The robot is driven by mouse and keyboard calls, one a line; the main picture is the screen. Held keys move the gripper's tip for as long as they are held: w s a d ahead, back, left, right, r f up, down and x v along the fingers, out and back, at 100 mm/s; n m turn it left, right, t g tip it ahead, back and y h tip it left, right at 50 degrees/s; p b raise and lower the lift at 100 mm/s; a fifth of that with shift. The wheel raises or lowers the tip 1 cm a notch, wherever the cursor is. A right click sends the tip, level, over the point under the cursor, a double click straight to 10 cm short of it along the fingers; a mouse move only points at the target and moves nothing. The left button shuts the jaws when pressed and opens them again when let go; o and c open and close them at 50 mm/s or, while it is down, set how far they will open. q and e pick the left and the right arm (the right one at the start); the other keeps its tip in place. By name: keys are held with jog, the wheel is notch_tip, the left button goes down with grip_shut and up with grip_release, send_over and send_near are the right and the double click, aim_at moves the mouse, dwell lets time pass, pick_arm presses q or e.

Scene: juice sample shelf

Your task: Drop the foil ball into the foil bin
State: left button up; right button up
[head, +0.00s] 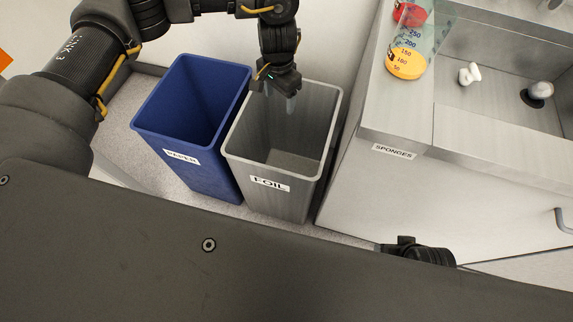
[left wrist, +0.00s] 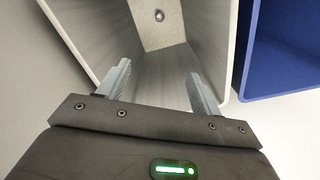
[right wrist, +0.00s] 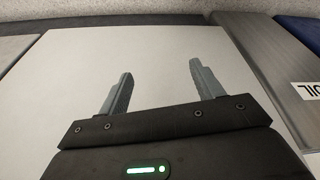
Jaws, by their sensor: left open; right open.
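The grey foil bin (head: 270,205), labelled FOIL, stands on the floor beside the blue bin. A small shiny foil ball (left wrist: 159,16) lies at the bottom of the foil bin in the left wrist view. I cannot make the ball out in the head view. My left gripper (head: 280,100) is over the far part of the foil bin's opening, pointing down, with its fingers apart and nothing between them (left wrist: 157,90). My right gripper (right wrist: 155,85) is open and empty in front of a pale panel, with the foil bin's side at the right of that view.
The blue bin (head: 190,165) labelled PAPER stands left of the foil bin. A cabinet (head: 440,200) with a steel counter and sink is on the right. On it are a measuring cup (head: 407,62) with yellow contents and a small white object (head: 469,74) in the basin.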

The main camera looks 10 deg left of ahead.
pick_arm(q)
jog(key=shift+r, duration=1.6)
pick_arm(e)
jog(key=shift+x, duration=1)
jog(key=shift+s+a, duration=0.1)
